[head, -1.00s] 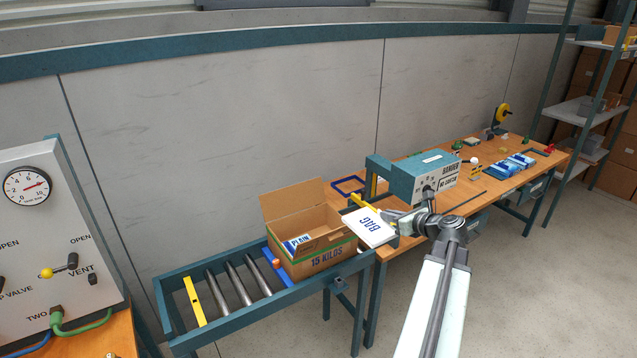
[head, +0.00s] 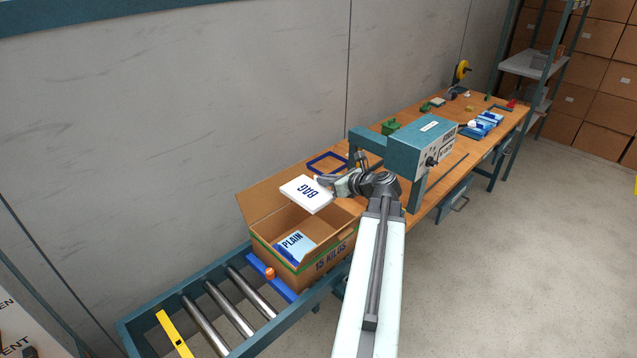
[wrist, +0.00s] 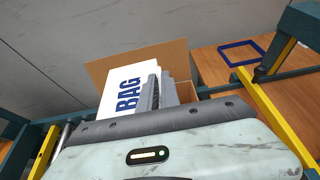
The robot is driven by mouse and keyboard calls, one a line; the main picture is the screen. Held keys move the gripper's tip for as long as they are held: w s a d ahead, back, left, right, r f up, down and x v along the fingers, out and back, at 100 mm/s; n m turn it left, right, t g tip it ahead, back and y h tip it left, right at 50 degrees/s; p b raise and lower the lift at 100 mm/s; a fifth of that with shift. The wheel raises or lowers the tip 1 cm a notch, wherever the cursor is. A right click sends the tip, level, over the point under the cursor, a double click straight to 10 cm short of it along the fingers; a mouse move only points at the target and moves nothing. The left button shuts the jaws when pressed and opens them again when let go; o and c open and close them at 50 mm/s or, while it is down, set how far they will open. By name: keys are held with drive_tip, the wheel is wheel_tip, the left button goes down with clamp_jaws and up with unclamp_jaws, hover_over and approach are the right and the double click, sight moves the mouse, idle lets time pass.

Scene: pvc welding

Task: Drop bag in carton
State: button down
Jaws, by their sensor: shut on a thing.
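My gripper (head: 326,183) is shut on a white bag (head: 305,194) marked BAG in blue. The bag is held over the back right part of the open carton (head: 325,258), above its opening. The carton is brown, marked 15 KILOS, and its back flap stands up. A blue and white PLAIN packet (head: 293,244) lies inside it at the left. In the wrist view the bag (wrist: 126,92) shows beyond the wrist, in front of the carton (wrist: 180,55). The carton's inside is partly hidden by the bag.
The carton stands on a roller conveyor (head: 205,322) with a yellow bar (head: 174,334) and a blue stop (head: 270,277). A teal sealer machine (head: 420,148) stands on the wooden bench (head: 455,130) to the right. A blue frame (head: 327,162) lies behind the gripper.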

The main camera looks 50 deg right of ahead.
drive_tip(key=shift+s+f+b, duration=0.1)
drive_tip(key=shift+f+b, duration=2.9)
drive_tip(key=shift+b, duration=0.05)
drive_tip(key=shift+r, duration=0.1)
drive_tip(key=c, duration=1.5)
unclamp_jaws()
